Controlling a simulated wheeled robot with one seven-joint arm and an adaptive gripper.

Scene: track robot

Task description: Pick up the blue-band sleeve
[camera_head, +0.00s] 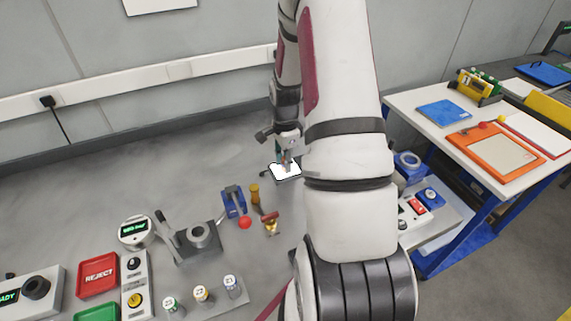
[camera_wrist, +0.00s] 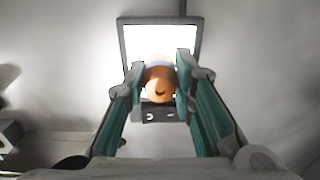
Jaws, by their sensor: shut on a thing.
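The blue-band sleeve (camera_wrist: 160,86) is a copper-orange round piece with a pale blue band near its far side in the wrist view. My gripper (camera_wrist: 160,72) is shut on it, with one green-padded finger on each side. Behind the sleeve is a bright white square panel (camera_wrist: 128,42) with a dark frame. In the head view my gripper (camera_head: 285,160) is over this panel (camera_head: 287,171), and the sleeve is too small and hidden to make out. I cannot tell whether the sleeve touches the panel.
A lever press (camera_head: 198,240), red REJECT tray (camera_head: 98,275) and several labelled cylinders (camera_head: 201,294) are at lower left. The grey surface left of the panel is clear.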

